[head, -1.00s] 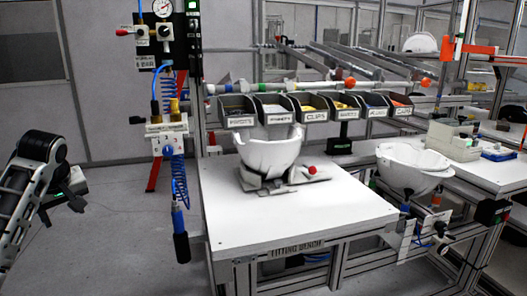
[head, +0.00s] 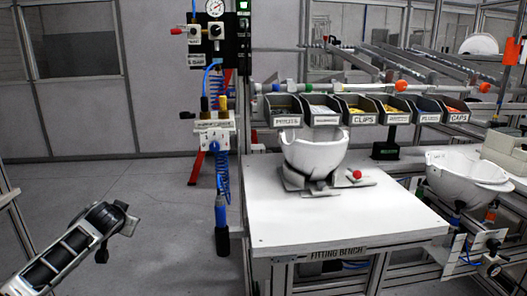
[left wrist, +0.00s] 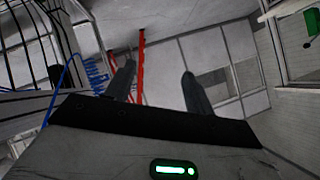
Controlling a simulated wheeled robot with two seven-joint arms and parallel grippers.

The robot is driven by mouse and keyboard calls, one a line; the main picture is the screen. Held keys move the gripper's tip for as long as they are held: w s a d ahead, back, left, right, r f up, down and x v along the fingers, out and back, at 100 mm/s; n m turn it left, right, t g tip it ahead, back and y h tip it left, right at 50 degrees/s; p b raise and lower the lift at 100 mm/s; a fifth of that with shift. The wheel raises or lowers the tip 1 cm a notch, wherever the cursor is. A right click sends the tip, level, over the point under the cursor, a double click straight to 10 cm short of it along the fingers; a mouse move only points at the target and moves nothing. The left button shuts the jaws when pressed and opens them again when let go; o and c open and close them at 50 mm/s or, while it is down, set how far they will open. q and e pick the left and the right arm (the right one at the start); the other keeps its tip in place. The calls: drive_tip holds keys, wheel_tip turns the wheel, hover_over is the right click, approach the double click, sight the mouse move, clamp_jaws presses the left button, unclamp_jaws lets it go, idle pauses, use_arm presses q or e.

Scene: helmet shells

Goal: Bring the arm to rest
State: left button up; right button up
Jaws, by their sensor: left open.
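My left arm (head: 68,250) reaches in at the lower left of the head view, over the grey floor and well left of the bench. Its gripper cannot be made out clearly there. In the left wrist view my left gripper (left wrist: 158,72) has its two dark fingers apart, with nothing between them. The view is tilted, with wall panels and a red post beyond the fingers. My right gripper is in neither view. A white helmet shell (head: 315,152) sits open side up on a grey fixture with a red knob (head: 357,174) on the bench.
The white fitting bench (head: 300,228) fills the middle, with a row of labelled bins (head: 325,110) behind it. A pneumatic hose (head: 222,225) hangs at its left edge. Another white shell (head: 465,178) is at the right. Floor between arm and bench is clear.

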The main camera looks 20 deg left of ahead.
use_arm(q)
drive_tip(key=w+d+r+m+t+h, duration=0.3)
drive_tip(key=w+d+r+m+t, duration=0.3)
drive_tip(key=m+t, duration=0.15)
drive_tip(key=s+d+f+g+h, duration=0.15)
drive_tip(key=s+d+f, duration=0.35)
drive_tip(key=d+f, duration=0.5)
drive_tip(key=s+d+f+g+h, duration=0.1)
drive_tip(key=s+d+f+h, duration=0.25)
drive_tip(key=d+f, duration=0.65)
drive_tip(key=s+d+f+n+g+h, duration=0.1)
drive_tip(key=s+d+f, duration=0.1)
drive_tip(key=s+d, duration=0.7)
drive_tip(key=s+d+f+n+g+h, duration=0.1)
drive_tip(key=s+d+f+h, duration=0.1)
drive_tip(key=s+d, duration=0.7)
drive_tip(key=shift+d+f+n+g, duration=0.4)
drive_tip(key=shift+d+f, duration=0.2)
drive_tip(key=shift+d, duration=0.2)
